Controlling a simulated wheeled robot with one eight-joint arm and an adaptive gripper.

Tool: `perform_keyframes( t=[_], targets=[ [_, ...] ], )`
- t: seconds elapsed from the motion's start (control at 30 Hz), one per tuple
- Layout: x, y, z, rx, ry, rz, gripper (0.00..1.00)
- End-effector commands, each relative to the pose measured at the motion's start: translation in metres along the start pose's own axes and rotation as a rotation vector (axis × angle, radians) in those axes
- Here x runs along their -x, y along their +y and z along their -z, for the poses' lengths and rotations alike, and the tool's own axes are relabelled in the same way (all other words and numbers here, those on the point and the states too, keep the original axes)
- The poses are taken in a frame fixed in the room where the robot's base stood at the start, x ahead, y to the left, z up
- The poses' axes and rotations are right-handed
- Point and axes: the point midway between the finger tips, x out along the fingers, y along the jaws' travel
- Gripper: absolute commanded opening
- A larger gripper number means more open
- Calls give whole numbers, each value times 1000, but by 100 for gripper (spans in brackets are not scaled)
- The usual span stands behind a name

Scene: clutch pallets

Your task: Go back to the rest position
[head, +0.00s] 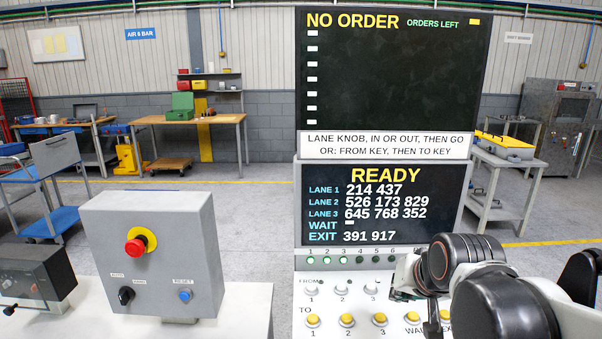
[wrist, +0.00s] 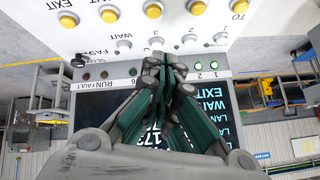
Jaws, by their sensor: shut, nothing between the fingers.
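My gripper (wrist: 170,64) shows in the wrist view with its dark green-padded fingers together and nothing between them. Its tips appear in front of the control panel, over the row of lamps. I cannot tell the gap to the panel. In the head view my arm covers the right part of the panel (head: 284,299), and the fingertips are hard to make out there. The panel has a FROM row of pale keys and a TO row of yellow keys (head: 346,320). The upper screen (head: 395,80) reads NO ORDER; the lower screen (head: 385,243) reads READY.
A grey box with a red stop button (head: 136,247), a black knob and a blue reset button (head: 185,295) stands left of the panel. A black device (head: 35,280) is at far left. Workbenches (head: 187,120) and a blue cart (head: 55,175) stand behind, with open floor between.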

Motion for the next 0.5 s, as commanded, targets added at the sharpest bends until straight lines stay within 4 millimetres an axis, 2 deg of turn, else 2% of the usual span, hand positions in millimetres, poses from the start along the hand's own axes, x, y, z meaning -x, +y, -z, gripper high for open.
perform_keyframes(
  t=[0.03,0.2,0.4,0.5],
  targets=[
    [11,3,-14,29,-6,-5,0],
    [40,15,-55,135,-29,-22,0],
    [63,30,-99,243,-53,-39,0],
    [68,35,-114,279,-62,-44,0]
  ],
)
